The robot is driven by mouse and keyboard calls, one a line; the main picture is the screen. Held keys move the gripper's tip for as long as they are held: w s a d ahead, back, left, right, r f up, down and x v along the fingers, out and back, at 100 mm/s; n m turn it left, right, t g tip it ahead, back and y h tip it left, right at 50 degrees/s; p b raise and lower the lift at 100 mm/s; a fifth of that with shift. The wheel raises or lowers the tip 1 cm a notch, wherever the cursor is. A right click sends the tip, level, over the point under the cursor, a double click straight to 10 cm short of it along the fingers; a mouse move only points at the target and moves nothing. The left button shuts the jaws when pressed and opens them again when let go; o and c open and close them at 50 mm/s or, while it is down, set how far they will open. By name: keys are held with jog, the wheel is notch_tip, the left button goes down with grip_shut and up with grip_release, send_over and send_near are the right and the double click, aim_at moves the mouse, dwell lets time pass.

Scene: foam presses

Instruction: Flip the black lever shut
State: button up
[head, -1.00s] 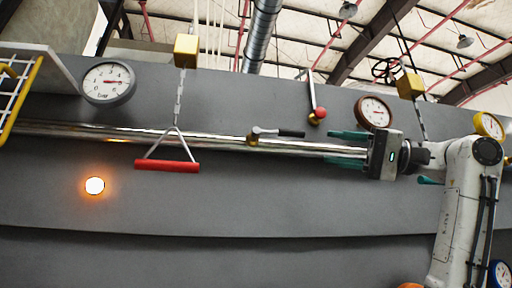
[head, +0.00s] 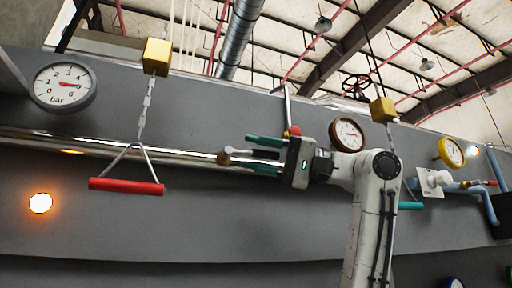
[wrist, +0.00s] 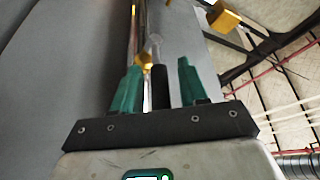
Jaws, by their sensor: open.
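The black lever (head: 266,154) is a black grip on a short metal arm, joined to a small brass valve body (head: 223,157) on the shiny pipe. It lies nearly along the pipe, with the grip pointing right. My gripper (head: 251,153) is open, with one green finger above the grip and one below it. In the wrist view the black grip (wrist: 160,86) stands between the two green fingers, with gaps visible at both sides. The brass body (wrist: 144,60) shows just beyond the fingertips. I cannot tell whether any finger touches the lever.
A red pull handle (head: 127,186) hangs on a chain from a yellow block (head: 156,57) to the left. A red-knobbed lever (head: 294,131) is just above my gripper. Gauges (head: 65,87) and a glowing orange lamp (head: 40,203) sit on the grey panel.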

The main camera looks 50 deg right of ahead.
jog(key=shift+w+a, duration=0.15)
grip_shut()
dwell(0.4)
